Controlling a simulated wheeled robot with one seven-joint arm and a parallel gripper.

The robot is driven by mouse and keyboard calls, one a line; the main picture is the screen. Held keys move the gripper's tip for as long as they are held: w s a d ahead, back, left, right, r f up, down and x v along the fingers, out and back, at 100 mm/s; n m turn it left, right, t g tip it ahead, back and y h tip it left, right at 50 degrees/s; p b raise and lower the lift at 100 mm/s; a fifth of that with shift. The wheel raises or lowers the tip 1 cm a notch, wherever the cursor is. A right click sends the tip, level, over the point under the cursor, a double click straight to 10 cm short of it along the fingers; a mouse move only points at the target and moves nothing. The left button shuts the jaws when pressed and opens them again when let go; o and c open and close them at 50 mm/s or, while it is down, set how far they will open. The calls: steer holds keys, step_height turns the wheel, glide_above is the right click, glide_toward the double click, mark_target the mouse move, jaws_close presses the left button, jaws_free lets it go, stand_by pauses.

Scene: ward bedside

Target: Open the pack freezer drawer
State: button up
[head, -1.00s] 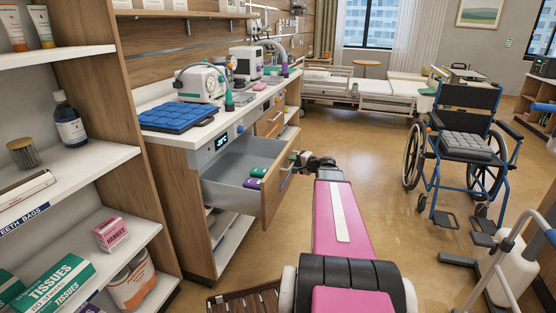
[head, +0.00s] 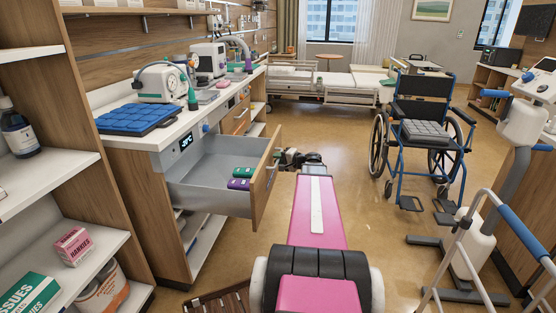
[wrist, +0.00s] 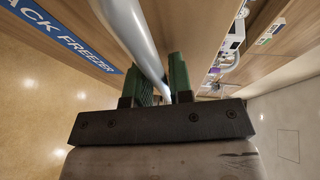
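The pack freezer drawer (head: 210,200) is pulled well out of the counter in the head view, its grey tray exposed. Its wooden front carries a blue "PACK FREEZER" label (wrist: 68,40), partly cut off in the wrist view. The silver bar handle (wrist: 142,42) runs between the green-padded fingers of my gripper (wrist: 163,82). The fingers look closed around the bar. In the head view my gripper (head: 282,160) is at the outer side of the drawer front, its fingertips hard to make out.
A blue padded tray (head: 138,118) and machines stand on the counter. A shelf unit (head: 65,170) is at left. A wheelchair (head: 425,135) and a wheeled frame (head: 470,240) stand right.

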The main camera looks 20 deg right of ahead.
steer(key=shift+o, duration=1.1)
steer(key=v, duration=1)
steer(key=shift+s+d, duration=0.15)
steer(key=shift+s, duration=0.2)
steer(key=shift+s+d+r, duration=0.1)
